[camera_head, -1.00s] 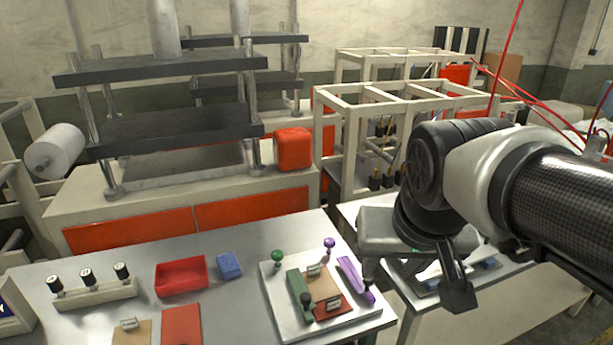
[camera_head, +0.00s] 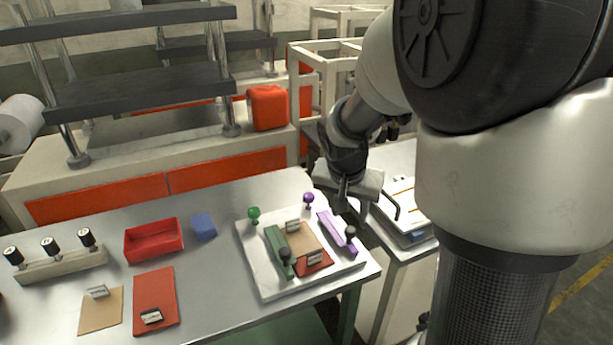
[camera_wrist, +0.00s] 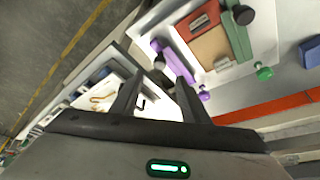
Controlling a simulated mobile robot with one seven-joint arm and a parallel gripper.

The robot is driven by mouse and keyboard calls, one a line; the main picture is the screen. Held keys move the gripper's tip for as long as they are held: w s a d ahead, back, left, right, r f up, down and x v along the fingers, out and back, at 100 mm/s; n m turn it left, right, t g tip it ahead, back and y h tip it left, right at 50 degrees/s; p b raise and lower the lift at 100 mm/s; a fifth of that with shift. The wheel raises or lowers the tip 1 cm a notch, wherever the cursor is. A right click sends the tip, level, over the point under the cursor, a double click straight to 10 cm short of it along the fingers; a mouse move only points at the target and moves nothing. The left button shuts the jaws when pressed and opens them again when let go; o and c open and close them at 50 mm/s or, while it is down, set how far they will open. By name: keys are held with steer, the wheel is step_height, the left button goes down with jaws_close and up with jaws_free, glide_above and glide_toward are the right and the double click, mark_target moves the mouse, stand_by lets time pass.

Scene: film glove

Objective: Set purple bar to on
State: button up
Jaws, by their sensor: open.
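The purple bar (camera_head: 337,232) lies slanted along the right side of a white board (camera_head: 262,285), with a black knob near its front end. A small purple knob (camera_head: 308,198) stands near its far end. The purple bar also shows in the wrist view (camera_wrist: 180,66), beyond my fingers. My gripper (camera_head: 343,192) is above and behind the board's back right corner, past the table edge. In the wrist view, its two fingers (camera_wrist: 158,94) are apart with nothing held between them. My gripper appears clear of the bar.
A green bar (camera_head: 277,250) with a black knob, a green knob (camera_head: 254,214) and a brown card share the board. A red tray (camera_head: 153,252) and blue block (camera_head: 204,227) lie left. A side table with a grey box stands right.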

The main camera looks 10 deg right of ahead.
mark_target(350, 229)
steer(key=x, duration=0.9)
steer(key=shift+w+f+b, duration=0.1)
steer(key=shift+f+b, duration=0.2)
steer(key=shift+c, duration=0.3)
jaws_close()
